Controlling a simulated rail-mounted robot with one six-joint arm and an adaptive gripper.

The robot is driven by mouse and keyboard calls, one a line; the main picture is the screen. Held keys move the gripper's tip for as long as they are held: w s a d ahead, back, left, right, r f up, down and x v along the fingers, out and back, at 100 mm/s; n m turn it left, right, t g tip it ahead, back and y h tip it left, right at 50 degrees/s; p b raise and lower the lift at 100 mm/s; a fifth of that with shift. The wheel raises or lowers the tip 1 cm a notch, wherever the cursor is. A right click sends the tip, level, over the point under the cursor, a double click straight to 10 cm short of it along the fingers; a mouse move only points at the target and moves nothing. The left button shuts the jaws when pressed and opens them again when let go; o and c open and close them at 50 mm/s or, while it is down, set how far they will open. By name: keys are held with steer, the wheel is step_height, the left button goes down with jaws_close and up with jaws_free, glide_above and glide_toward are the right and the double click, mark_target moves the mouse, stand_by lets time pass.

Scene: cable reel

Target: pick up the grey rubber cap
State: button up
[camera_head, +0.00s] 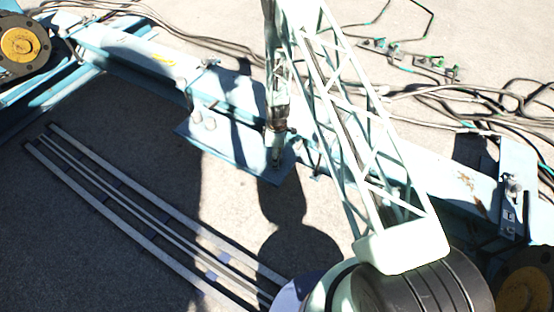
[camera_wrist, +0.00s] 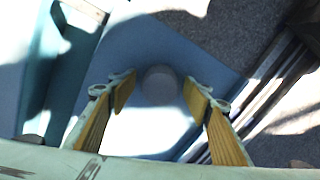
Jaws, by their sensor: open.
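The grey rubber cap (camera_wrist: 160,84) is a small round grey shape on a blue plate in the wrist view. My gripper (camera_wrist: 159,92) is open, with one yellow-padded finger to each side of the cap as seen from the wrist. Gaps show between the fingers and the cap; the height of the fingertips above the plate is hard to judge. In the head view my gripper (camera_head: 277,160) points down over the blue plate (camera_head: 222,146). I cannot make out the cap there.
A long pale-blue beam (camera_head: 135,63) runs beside the plate. Several metal rails (camera_head: 120,195) lie on the concrete at lower left. Loose cables (camera_head: 490,125) lie at right. Yellow-centred wheels (camera_head: 20,45) stand at far left and lower right. Strong sunlight and shadow cross the plate.

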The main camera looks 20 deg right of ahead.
steer(key=shift+c, duration=0.2)
steer(key=c, duration=0.9)
steer(key=shift+r, duration=0.15)
steer(key=shift+r+p, duration=0.3)
steer(key=shift+r, duration=0.45)
steer(key=shift+s+r+p, duration=0.15)
steer(key=shift+s+r, duration=0.05)
steer(key=shift+r, duration=0.3)
steer(key=shift+s+r+p, duration=0.15)
steer(key=shift+s+r, duration=0.05)
steer(key=shift+r, duration=0.25)
steer(key=s, duration=0.5)
steer(key=s+r+p, duration=0.1)
steer(key=s, duration=0.4)
steer(key=s+p, duration=0.1)
steer(key=s, duration=0.4)
steer(key=shift+s+r, duration=0.1)
steer(key=shift+r, duration=0.05)
